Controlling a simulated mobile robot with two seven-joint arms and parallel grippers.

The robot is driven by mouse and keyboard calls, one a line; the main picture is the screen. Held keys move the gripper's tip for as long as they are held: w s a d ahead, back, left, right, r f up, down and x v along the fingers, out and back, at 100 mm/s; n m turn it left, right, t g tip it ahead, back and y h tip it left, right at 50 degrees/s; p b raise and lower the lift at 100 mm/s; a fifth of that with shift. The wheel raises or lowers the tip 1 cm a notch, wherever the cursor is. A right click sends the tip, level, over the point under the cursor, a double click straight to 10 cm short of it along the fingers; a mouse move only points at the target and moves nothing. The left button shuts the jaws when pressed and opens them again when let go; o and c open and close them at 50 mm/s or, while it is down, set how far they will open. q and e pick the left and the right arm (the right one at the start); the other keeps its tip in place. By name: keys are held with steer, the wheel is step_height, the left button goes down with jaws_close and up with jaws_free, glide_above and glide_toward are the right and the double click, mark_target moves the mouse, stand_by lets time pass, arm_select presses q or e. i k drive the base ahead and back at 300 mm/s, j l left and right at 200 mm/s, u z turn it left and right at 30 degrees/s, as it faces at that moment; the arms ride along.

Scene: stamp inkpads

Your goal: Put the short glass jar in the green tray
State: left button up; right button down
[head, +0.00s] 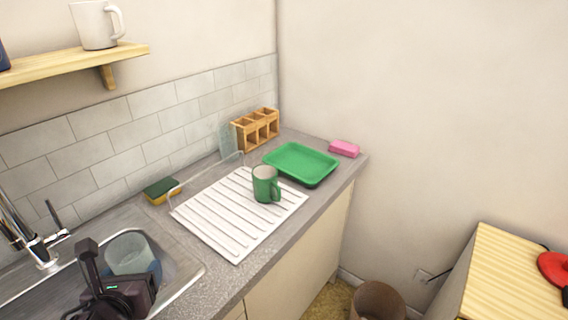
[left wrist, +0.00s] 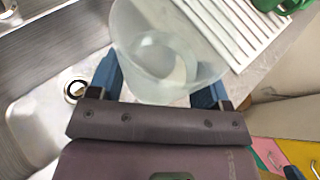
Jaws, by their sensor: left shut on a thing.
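The short glass jar (head: 130,250) is clear and frosted-looking, held over the sink in the head view. It also shows in the left wrist view (left wrist: 168,40), with its round bottom visible. My left gripper (head: 130,273) is shut on it; in the left wrist view the gripper (left wrist: 162,88) has one blue finger on each side of the jar. The green tray (head: 300,163) lies flat and empty on the counter near the far right corner, well away from the jar. My right gripper is not in view.
A green mug (head: 265,185) stands on the white ribbed drainboard (head: 228,229), between the sink (head: 190,264) and the tray. The faucet (head: 27,238) is left of the gripper.

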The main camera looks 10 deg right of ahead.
mark_target(293, 162)
steer(key=i+z, duration=0.1)
steer(key=z, duration=0.35)
steer(key=i+z, duration=0.15)
steer(key=z, duration=0.25)
steer(key=i+z, duration=0.1)
steer(key=z, duration=0.35)
